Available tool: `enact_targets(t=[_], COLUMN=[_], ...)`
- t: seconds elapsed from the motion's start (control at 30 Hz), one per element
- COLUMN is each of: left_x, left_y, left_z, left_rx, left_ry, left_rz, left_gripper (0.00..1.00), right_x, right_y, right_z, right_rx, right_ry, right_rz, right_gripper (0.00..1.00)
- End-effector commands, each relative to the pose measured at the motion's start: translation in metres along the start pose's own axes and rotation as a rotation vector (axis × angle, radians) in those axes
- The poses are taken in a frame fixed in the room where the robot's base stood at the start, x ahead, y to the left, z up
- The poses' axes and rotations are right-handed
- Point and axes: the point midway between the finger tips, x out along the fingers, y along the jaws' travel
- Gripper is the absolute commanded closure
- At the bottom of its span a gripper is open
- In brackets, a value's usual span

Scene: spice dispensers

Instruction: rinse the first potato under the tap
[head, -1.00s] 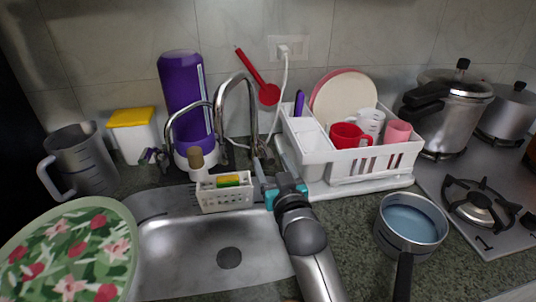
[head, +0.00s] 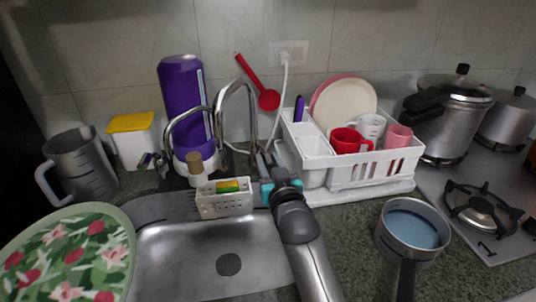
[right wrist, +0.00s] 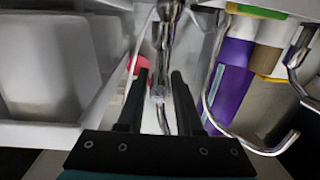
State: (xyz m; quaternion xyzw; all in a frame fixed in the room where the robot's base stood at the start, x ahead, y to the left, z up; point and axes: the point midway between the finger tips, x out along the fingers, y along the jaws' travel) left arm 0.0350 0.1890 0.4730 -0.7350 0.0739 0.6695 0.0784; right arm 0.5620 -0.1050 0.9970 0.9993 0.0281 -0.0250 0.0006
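The chrome tap (head: 222,112) has a curved spout and stands behind the steel sink (head: 190,262). My right gripper (head: 262,160) is beside the tap's right side, behind the sink. In the right wrist view, its two dark fingers (right wrist: 159,90) are apart. An upright chrome part of the tap (right wrist: 161,65) shows between and beyond them; I cannot tell whether they touch it. No potato is visible in either view. The left gripper is not in view.
A white sponge caddy (head: 224,205) sits at the sink's back edge. A white dish rack (head: 345,170) stands right of the gripper. A purple bottle (head: 182,95) is behind the tap. A floral tray (head: 75,255) covers the sink's left side. A pan (head: 412,228) stands at right.

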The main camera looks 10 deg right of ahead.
Motion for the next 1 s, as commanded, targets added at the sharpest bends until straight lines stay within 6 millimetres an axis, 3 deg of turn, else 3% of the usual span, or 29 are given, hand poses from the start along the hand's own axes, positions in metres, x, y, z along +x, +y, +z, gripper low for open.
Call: enact_targets(t=[0.2,0.63,0.87,0.9,1.0], left_x=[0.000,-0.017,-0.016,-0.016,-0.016], left_y=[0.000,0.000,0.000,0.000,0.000], left_z=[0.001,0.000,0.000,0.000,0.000], left_rx=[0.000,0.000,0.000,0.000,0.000], left_ry=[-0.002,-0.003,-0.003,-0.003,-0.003], left_rz=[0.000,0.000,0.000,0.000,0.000], left_gripper=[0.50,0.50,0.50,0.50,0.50], right_x=[0.000,0.002,0.003,0.003,0.003], right_y=[0.000,0.000,0.000,0.000,0.000], right_z=[0.000,-0.016,-0.016,-0.016,-0.016], right_rx=[0.000,0.000,0.000,0.000,0.000], right_ry=[0.000,0.005,0.007,0.007,0.006], right_rz=[0.000,0.000,0.000,0.000,0.000], right_gripper=[0.92,0.92,0.92,0.64,0.53])
